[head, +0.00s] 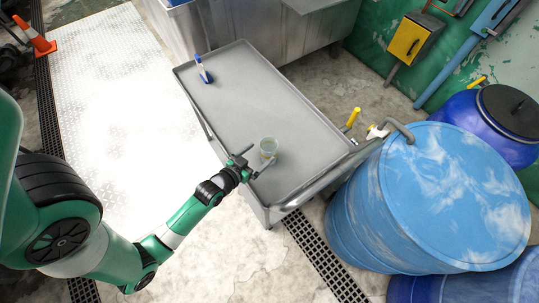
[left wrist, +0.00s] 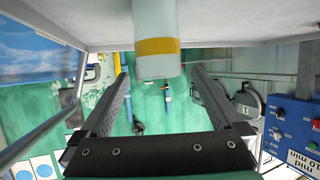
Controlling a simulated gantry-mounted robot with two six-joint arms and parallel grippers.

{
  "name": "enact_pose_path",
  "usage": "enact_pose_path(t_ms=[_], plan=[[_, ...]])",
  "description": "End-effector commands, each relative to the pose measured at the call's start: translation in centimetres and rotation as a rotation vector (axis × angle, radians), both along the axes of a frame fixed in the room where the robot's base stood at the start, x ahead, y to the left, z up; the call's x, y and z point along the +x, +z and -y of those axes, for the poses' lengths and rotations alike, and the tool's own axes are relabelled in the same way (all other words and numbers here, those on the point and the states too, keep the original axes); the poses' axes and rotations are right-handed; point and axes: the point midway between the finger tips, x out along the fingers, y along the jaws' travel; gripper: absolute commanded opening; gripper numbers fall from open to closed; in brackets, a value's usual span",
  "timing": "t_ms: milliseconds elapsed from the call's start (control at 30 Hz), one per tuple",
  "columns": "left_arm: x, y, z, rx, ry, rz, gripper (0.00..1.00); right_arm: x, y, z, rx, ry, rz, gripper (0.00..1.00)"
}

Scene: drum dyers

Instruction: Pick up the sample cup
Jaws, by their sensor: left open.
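The sample cup (head: 267,147) is a small clear cup standing upright on the grey cart top (head: 240,110), close to its near edge. In the left wrist view the cup (left wrist: 155,30) shows as a pale, translucent cylinder with a yellow band. My left gripper (head: 251,165) is open at the near side of the cup. In the left wrist view its two fingers point towards the cup, one on each side of it, with gaps visible. I cannot tell whether the cup is fully between the fingertips. My right gripper is not in view.
A blue-handled brush (head: 203,70) lies at the cart's far left. The cart's rail handle (head: 325,178) curves along its near right end. A large blue drum (head: 430,200) stands right of the cart. The middle of the cart top is clear.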

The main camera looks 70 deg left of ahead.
Motion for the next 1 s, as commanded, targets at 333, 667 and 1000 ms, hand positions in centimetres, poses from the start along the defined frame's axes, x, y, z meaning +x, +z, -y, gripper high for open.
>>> enact_pose_path(t_ms=[333, 667, 1000], plan=[[3.0, -1.5, -1.8, 0.000, -0.001, 0.000, 1.00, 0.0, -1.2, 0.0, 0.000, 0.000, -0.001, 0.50], [6.8, -3.3, -3.8, 0.001, -0.001, 0.001, 1.00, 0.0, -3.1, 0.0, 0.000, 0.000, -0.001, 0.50], [7.2, -3.3, -4.1, 0.001, -0.001, 0.001, 0.89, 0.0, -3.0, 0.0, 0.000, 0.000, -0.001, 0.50]])
